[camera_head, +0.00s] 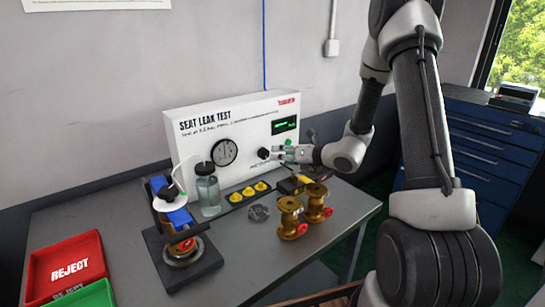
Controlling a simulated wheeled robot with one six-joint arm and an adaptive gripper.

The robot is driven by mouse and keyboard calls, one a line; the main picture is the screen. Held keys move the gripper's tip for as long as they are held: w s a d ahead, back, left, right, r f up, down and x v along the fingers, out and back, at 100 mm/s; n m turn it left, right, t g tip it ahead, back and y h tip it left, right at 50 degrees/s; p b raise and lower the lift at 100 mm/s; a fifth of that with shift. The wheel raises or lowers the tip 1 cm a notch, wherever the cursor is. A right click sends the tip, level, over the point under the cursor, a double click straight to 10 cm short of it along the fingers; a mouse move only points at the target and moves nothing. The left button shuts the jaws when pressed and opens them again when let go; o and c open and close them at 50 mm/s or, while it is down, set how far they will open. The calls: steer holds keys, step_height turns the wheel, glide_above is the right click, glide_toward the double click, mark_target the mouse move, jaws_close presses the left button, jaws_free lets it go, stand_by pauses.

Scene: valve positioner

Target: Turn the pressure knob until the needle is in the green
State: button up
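The white seat leak test box (237,112) stands at the back of the grey table. Its round gauge (223,152) has a black rim and a pale face. The needle looks near upright, but the picture is too small to show it well, and I cannot make out a green band. The black pressure knob (263,153) is on the front panel, right of the gauge. My gripper (276,153) comes in from the right, level with the knob, its fingertips close to it. I cannot tell whether they touch the knob or how far apart they are.
A green-lit display (284,125) and a green button (288,142) are on the panel. A clear jar (208,190), yellow knobs (248,191) and brass valves (290,218) stand in front. A clamp fixture (181,250) and red reject tray (68,267) are at left.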

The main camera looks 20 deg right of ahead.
steer(key=shift+v, duration=2)
steer(key=s+a+r+n+g, duration=0.2)
steer(key=s+r+n+g, duration=0.1)
steer(key=s+n, duration=0.4)
steer(key=s+a+r+n+g+y, duration=0.1)
steer(key=s+a+r+n+g, duration=0.2)
steer(key=s+n, duration=0.35)
steer(key=s+a+r+n+g, duration=0.2)
steer(key=s+r+n, duration=0.2)
steer(key=s+n, duration=0.25)
steer(key=s+d+r+n+h, duration=0.3)
steer(key=s+d+n+h, duration=0.1)
steer(key=s+d+n, duration=0.2)
steer(key=s+d+r+n+h, duration=0.4)
steer(key=s+d+n, duration=0.3)
steer(key=d+n, duration=0.2)
steer(key=shift+s+r+n+t+h, duration=0.15)
steer(key=shift+r+n+t+h, duration=0.2)
steer(key=shift+h, duration=0.25)
steer(key=shift+d, duration=0.1)
